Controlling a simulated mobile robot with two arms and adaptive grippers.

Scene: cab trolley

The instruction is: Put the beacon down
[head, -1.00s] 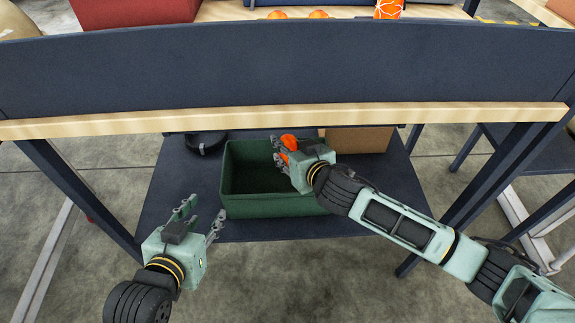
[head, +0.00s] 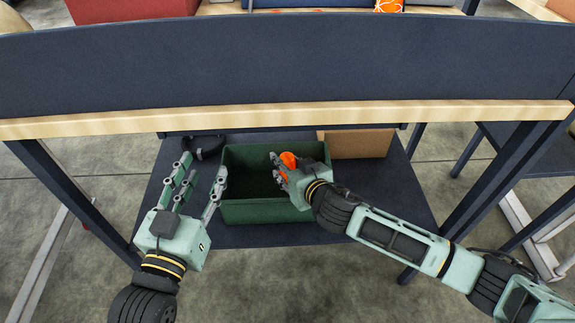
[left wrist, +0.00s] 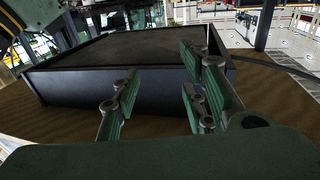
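The orange beacon (head: 288,160) is in my right gripper (head: 279,170) in the head view. The right gripper is closed around it, and its fingers and palm hide part of it. Both are over the right part of the open green crate (head: 262,212) on the lower shelf. My left gripper (head: 203,170) is open and empty, just left of the crate, with one finger close to the crate's left wall. In the left wrist view the open fingers (left wrist: 158,85) point toward a dark open box (left wrist: 70,88); I cannot tell if they touch it.
A black ring-shaped thing (head: 203,146) lies on the lower shelf (head: 285,236) behind the left gripper. A cardboard box (head: 357,144) stands to the right of the crate. The dark panel and wooden edge (head: 290,117) of the upper level overhang the shelf.

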